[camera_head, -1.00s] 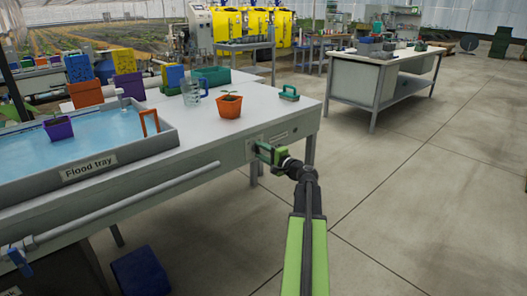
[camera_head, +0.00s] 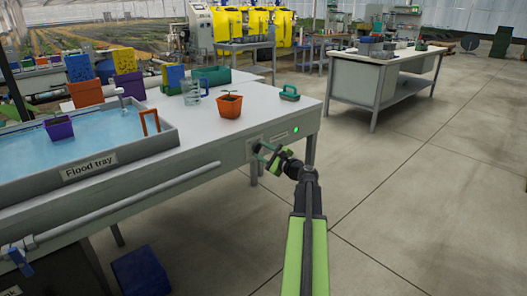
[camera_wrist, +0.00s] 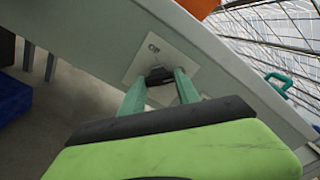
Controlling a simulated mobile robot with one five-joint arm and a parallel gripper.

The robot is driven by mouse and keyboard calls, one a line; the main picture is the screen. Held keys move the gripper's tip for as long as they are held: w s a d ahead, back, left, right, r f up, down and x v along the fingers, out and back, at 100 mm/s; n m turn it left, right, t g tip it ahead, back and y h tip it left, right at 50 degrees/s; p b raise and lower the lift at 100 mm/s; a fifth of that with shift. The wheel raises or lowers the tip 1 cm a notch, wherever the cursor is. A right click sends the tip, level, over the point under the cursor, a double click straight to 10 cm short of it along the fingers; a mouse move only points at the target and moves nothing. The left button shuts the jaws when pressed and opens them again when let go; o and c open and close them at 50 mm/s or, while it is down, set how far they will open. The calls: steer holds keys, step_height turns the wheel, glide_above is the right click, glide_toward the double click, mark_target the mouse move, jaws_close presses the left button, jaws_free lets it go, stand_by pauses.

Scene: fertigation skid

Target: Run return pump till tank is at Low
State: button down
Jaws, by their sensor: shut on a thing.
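My gripper (camera_head: 266,152) is at the front panel of the flood tray bench, at a pale switch plate. In the wrist view, its green fingers (camera_wrist: 160,90) are shut on a black knob (camera_wrist: 158,75) on the plate (camera_wrist: 150,48). The mark above the knob is too small to read surely. A small green light (camera_head: 296,130) glows right of the plate, beside a label (camera_head: 279,136) too small to read. The flood tray (camera_head: 90,173) holds blue water. No tank level is readable; a cut-off label (camera_head: 10,291) shows at the lower left.
On the bench stand an orange potted seedling (camera_head: 229,106), a clear jug (camera_head: 191,92) and a green-handled item (camera_head: 289,92). A pipe (camera_head: 130,205) runs along the bench front. A blue crate (camera_head: 141,272) is on the floor. Floor to the right is clear.

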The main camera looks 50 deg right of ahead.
steer(key=shift+a, duration=0.15)
stand_by(0.4)
steer(key=c, duration=0.9)
jaws_free()
steer(key=s, duration=1.1)
steer(key=s+a, duration=0.1)
steer(key=s, duration=0.5)
steer(key=shift+s, duration=0.15)
